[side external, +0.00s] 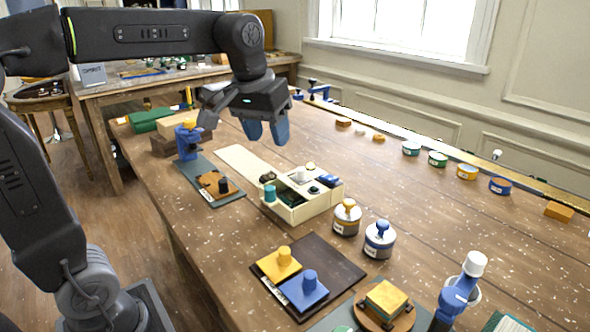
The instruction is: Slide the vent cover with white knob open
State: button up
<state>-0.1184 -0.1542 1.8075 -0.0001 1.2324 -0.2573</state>
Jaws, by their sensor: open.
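A cream console (308,211) stands near the middle of the wooden table, with a long flat cream panel (243,159) reaching back left from it. A small white knob-like part (298,174) shows on its top; the cover beneath it is too small to make out clearly. A teal knob (270,192) is at the console's front left, beside a dark opening (290,198). My gripper (267,136) points down in the air above and behind the console, with its blue fingers apart and nothing between them. It does not touch the console.
Two lidded jars (347,217) (379,240) stand right of the console. A dark board (335,262) with yellow and blue knobbed blocks lies in front. A blue fixture (188,142) stands to the left. Several small pots and blocks line the far edge. Table beyond the console's right is mostly clear.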

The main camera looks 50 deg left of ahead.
jog(key=w+a+n+g, duration=0.1)
jog(key=w+a+n, duration=0.15)
jog(key=w, duration=0.45)
jog(key=n+g, duration=0.2)
send_near(302, 169)
jog(key=f, duration=0.9)
jog(key=shift+a+f, duration=0.25)
jog(key=shift+f, duration=0.1)
jog(key=shift+c, duration=0.4)
grip_shut()
